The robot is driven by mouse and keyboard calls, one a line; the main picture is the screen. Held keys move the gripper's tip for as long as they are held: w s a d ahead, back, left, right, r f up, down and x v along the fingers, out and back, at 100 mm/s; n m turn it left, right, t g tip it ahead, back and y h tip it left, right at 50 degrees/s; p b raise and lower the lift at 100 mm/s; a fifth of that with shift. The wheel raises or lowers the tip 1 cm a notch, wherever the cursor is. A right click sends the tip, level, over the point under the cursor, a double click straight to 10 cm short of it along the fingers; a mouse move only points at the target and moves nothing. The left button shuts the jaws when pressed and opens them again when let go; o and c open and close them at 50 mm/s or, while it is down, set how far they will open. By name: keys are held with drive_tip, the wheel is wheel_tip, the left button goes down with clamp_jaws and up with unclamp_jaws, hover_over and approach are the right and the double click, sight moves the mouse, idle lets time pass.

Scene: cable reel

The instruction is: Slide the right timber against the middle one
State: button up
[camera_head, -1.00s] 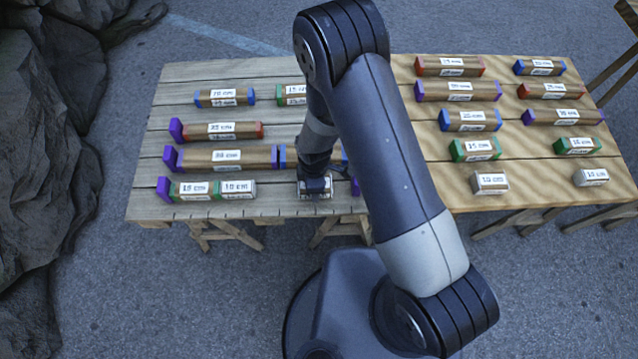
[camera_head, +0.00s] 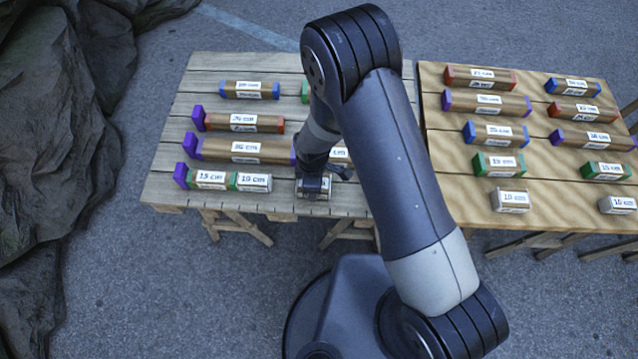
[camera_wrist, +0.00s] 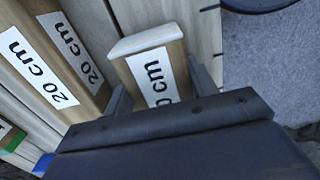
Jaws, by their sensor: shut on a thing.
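My gripper (camera_head: 313,188) is low over the front row of the left table, shut on a short timber with a pale end cap. This right timber (camera_head: 315,194) shows partly under the gripper. In the wrist view it sits between my two fingers (camera_wrist: 163,88), its label (camera_wrist: 158,76) partly covered. The middle timber (camera_head: 254,182), marked 10 cm with pale ends, lies to its left in the same row, with a gap of bare plank between them. The left timber (camera_head: 210,179), marked 15 cm with green ends, touches the middle one. A purple block (camera_head: 181,175) stands at its left end.
Behind lies a row with a long timber (camera_head: 245,151) and a 20 cm timber (camera_wrist: 62,60), close beside the held one. More timbers lie further back. The right table (camera_head: 450,190) carries several spare timbers. The table's front edge is close to the front row.

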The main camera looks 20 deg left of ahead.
sight(289, 188)
drive_tip(key=shift+s+a+b, duration=0.3)
drive_tip(key=shift+a, duration=0.85)
drive_tip(key=shift+s+a+b, duration=0.25)
drive_tip(key=shift+a+b, duration=0.1)
drive_tip(key=shift+a, duration=0.75)
drive_tip(key=shift+s+a+b, duration=0.3)
drive_tip(key=shift+a, duration=0.85)
drive_tip(key=o, duration=1.4)
drive_tip(key=shift+c, duration=0.2)
wheel_tip(289, 188, up, 11)
drive_tip(key=shift+f, duration=0.2)
